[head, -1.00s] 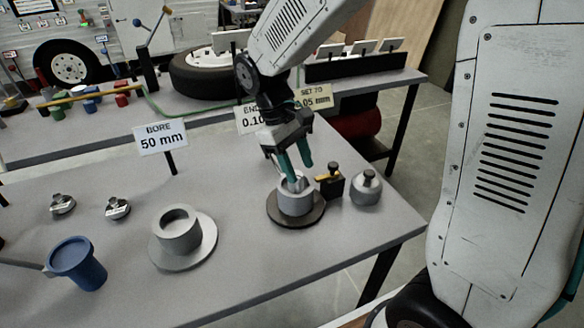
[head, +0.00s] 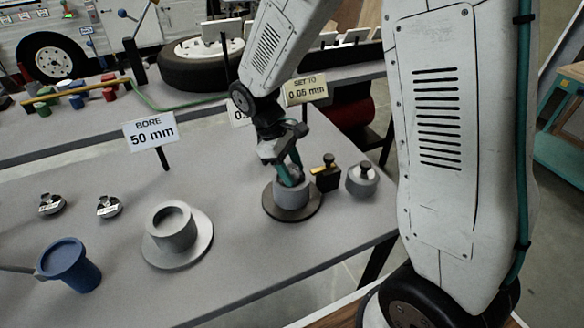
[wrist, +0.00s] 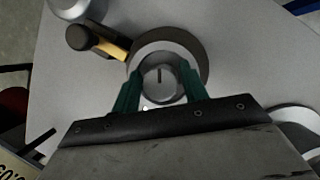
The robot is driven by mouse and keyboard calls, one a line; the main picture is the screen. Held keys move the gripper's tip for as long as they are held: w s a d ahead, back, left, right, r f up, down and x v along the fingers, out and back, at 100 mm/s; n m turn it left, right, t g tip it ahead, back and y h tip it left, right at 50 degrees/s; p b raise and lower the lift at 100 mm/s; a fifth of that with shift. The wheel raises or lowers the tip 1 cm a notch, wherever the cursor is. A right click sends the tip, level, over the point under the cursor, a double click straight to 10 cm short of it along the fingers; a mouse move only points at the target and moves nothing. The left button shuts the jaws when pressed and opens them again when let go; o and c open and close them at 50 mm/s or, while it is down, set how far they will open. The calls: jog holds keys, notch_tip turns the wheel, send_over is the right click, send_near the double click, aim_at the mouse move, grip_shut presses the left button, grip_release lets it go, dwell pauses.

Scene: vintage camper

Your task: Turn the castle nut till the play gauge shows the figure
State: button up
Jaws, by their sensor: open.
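The castle nut (wrist: 160,84) is a grey round piece with a dark line on its face, seen from above in the wrist view. It sits inside a grey hub (head: 292,195) on a dark round base (head: 268,209). My gripper (head: 291,172) is open and points down at the hub, its green fingers on either side of the nut. Whether the fingers touch the nut I cannot tell. A black block with a brass-yellow bar (head: 327,176), perhaps the play gauge, stands beside the hub; no reading on it is legible. A sign (head: 306,89) reads "SET TO 0.05 mm".
A grey knobbed weight (head: 361,180) stands right of the block, near the table edge. A flanged grey ring (head: 171,229), a blue cup (head: 69,264) and two small metal pieces (head: 51,204) lie to the left. A "BORE 50 mm" sign (head: 151,132) stands behind them.

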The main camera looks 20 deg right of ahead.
jog(key=c, duration=0.7)
jog(key=m+y, duration=0.1)
jog(key=m, duration=0.2)
jog(key=m+g+y, duration=0.1)
jog(key=m, duration=0.1)
jog(key=shift+m, duration=0.4)
jog(key=m+y, duration=0.2)
jog(key=m, duration=0.3)
jog(key=shift+m, duration=0.4)
jog(key=o, duration=0.7)
